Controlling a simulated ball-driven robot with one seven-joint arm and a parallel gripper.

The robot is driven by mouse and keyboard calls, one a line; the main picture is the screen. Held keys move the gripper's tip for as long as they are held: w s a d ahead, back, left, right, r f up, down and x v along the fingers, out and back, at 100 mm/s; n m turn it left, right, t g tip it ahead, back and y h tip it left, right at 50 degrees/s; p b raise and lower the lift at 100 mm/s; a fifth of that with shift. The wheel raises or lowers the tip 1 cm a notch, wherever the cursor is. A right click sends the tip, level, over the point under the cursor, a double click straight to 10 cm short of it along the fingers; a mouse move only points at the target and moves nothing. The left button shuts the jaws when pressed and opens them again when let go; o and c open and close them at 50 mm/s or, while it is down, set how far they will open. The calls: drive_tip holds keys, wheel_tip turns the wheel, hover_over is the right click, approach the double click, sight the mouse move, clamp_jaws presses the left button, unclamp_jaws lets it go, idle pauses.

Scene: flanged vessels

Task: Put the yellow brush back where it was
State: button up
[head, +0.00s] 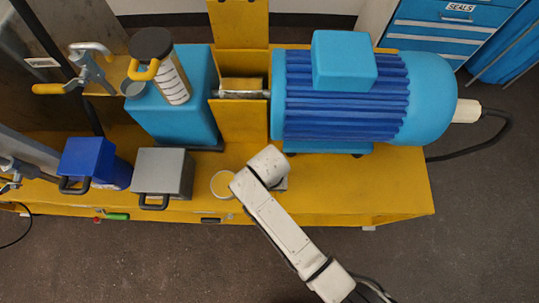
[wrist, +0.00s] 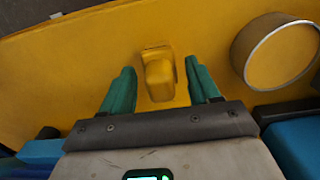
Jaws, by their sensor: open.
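In the wrist view my gripper (wrist: 160,66) is open, its two green fingers spread apart. A yellow block-like object (wrist: 159,78), which looks like the yellow brush, lies between the fingers against the yellow bench top. It has gaps on both sides, so the fingers do not appear to hold it. Its bristles cannot be made out. In the head view my gripper (head: 281,184) is over the front of the bench, below the blue motor, and my arm covers the brush there.
The yellow bench (head: 400,185) carries a round metal-rimmed piece (head: 223,185) left of my gripper, also in the wrist view (wrist: 278,52). A grey box (head: 163,172), blue box (head: 87,158), blue motor (head: 350,95) and blue block with a jar (head: 170,85) crowd around.

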wheel_tip(320, 180, up, 10)
drive_tip(key=shift+r, duration=0.25)
drive_tip(key=s+d+r, duration=0.1)
drive_tip(key=s+d, duration=0.3)
drive_tip(key=d, duration=0.5)
drive_tip(key=s+d+r, duration=0.2)
drive_tip(key=s+d, duration=0.3)
drive_tip(key=d, duration=0.4)
drive_tip(key=s+d+r+t, duration=0.1)
drive_tip(key=s+d, duration=0.3)
drive_tip(key=d, duration=0.5)
drive_tip(key=shift+s+r, duration=0.15)
drive_tip(key=shift+s, duration=0.2)
